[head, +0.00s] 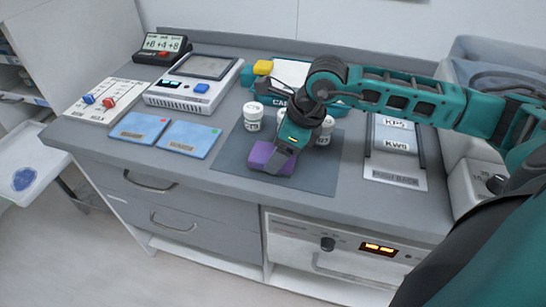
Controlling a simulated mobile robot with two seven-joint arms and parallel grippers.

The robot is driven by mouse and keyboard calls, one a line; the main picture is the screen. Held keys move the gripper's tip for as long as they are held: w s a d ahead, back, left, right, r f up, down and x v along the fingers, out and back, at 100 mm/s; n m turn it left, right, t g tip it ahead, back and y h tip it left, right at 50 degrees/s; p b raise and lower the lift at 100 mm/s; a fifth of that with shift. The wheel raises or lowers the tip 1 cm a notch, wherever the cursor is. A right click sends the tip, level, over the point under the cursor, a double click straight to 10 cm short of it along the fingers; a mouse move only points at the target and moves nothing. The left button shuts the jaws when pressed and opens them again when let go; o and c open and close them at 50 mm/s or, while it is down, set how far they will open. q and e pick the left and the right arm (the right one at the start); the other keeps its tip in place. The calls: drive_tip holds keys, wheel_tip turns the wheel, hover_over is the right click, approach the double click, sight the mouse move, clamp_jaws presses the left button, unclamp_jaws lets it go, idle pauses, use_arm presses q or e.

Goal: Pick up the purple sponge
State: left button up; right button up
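The purple sponge (262,157) lies on a dark grey mat (318,181) on the counter. My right gripper (284,155), on the arm coming in from the right, points down over the sponge's right part and hides some of it. Its fingertips are at the sponge, but I cannot tell whether they are closed on it. My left gripper is not in view.
White labelled bottles (254,115) stand just behind the sponge, one close to my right gripper. A teal box with a yellow item (263,67) is behind them. Two blue cards (188,138) lie to the left. A labelled holder (396,177) is to the right.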

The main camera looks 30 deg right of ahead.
drive_tip(key=shift+r, duration=0.15)
wheel_tip(320, 180, up, 20)
drive_tip(key=shift+f+p, duration=0.15)
drive_tip(key=shift+p, duration=0.45)
drive_tip(key=o, duration=0.4)
drive_tip(key=c, duration=0.4)
